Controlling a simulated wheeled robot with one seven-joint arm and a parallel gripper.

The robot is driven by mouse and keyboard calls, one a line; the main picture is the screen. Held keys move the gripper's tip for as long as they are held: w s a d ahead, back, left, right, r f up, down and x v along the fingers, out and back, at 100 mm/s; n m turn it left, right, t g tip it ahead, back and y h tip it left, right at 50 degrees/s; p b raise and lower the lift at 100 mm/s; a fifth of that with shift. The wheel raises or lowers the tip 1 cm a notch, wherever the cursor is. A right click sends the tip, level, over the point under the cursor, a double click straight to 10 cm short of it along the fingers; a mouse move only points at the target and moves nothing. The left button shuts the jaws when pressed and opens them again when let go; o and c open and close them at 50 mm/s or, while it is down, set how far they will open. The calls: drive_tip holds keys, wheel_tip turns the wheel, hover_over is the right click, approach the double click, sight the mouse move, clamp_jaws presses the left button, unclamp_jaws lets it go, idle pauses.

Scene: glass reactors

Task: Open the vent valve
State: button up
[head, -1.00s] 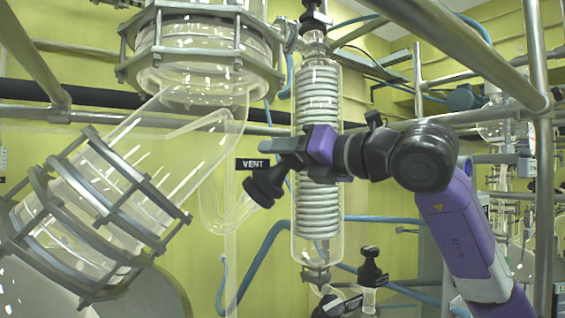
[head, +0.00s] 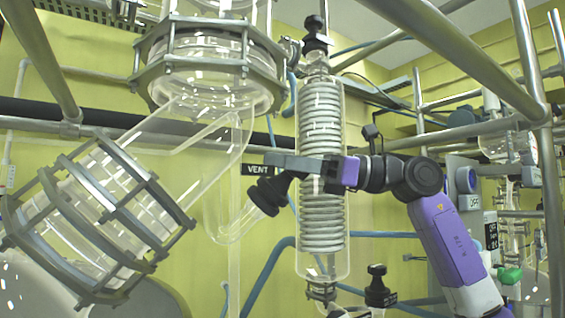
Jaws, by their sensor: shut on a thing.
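The vent valve (head: 268,195) is a black knob on a glass side neck, with a black VENT label (head: 258,169) just above it, left of the coiled condenser. My gripper (head: 274,164) reaches in from the right across the front of the condenser. Its grey fingers lie nearly level, and their tips are at the upper side of the black knob. The gripper is shut on the valve; the exact contact is partly hidden by the fingers and dark parts.
The glass condenser (head: 320,225) with a white coil stands behind my gripper. A caged glass vessel (head: 95,220) leans at left, below a flanged glass section (head: 215,70). Metal pipes (head: 470,60) cross the upper right.

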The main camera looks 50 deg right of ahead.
drive_tip(key=n+g+y+p, duration=0.1)
drive_tip(key=n+g, duration=0.1)
drive_tip(key=n+g+y+p, duration=0.1)
drive_tip(key=n+g, duration=0.1)
drive_tip(key=n, duration=0.1)
drive_tip(key=n+g+y+p, duration=0.1)
drive_tip(key=n+g, duration=0.1)
drive_tip(key=shift+s+a+n, duration=0.4)
drive_tip(key=n+g, duration=0.1)
drive_tip(key=n+g+p, duration=0.2)
drive_tip(key=shift+s+a+f, duration=0.1)
drive_tip(key=shift+s+f, duration=0.1)
drive_tip(key=shift+s, duration=0.05)
drive_tip(key=shift+s+f+n+g+p, duration=0.1)
drive_tip(key=shift+f+n+g+p, duration=0.1)
drive_tip(key=shift+n+g+p, duration=0.5)
drive_tip(key=shift+f, duration=0.1)
drive_tip(key=o, duration=1.4)
